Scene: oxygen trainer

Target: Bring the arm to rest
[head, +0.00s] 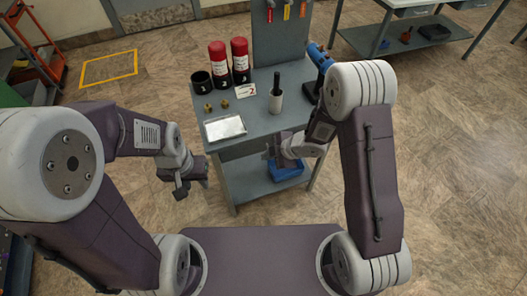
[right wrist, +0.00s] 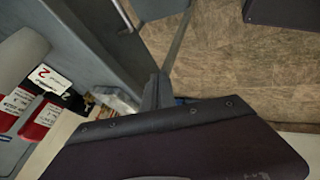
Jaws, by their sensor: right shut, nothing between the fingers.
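My left gripper (head: 182,188) hangs over the floor to the left of the workbench (head: 228,142), clear of it. Whether its fingers are open or shut is not clear. My right gripper (head: 271,153) is at the bench's front edge, below the top's height in the picture, and points left. It is shut and empty. My right arm is bent, with its elbow raised above the right side of the bench. In the right wrist view a dark purple panel of my own body fills the lower part.
A blue bin (head: 286,170) sits on the lower shelf. Open floor lies right.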

